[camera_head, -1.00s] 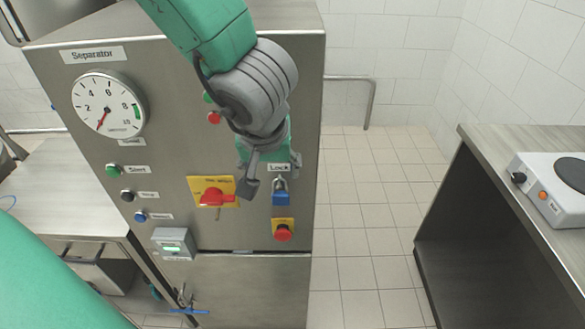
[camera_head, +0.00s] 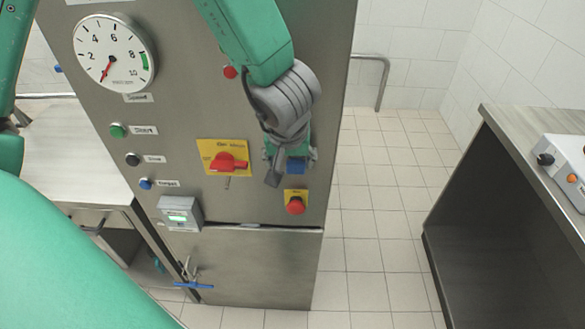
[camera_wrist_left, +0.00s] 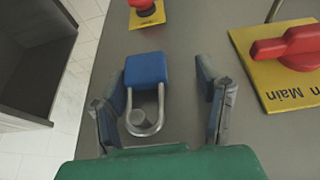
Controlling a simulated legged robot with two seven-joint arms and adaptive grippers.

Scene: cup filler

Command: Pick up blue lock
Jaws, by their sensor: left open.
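The blue lock (camera_wrist_left: 147,72) hangs by its silver shackle (camera_wrist_left: 150,122) from a round peg on the steel panel. In the left wrist view it lies between the two spread fingers of my left gripper (camera_wrist_left: 168,92), nearer the left finger. In the head view the lock (camera_head: 297,165) shows only in part, with my left gripper (camera_head: 289,172) in front of its upper end. My left gripper is open and holds nothing. My right gripper does not show.
A red rotary switch (camera_head: 226,162) on a yellow plate sits left of the lock. A red emergency button (camera_head: 295,205) is just below it. A dial gauge (camera_head: 115,53) is at upper left. A counter (camera_head: 520,125) stands at right, with open tiled floor between.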

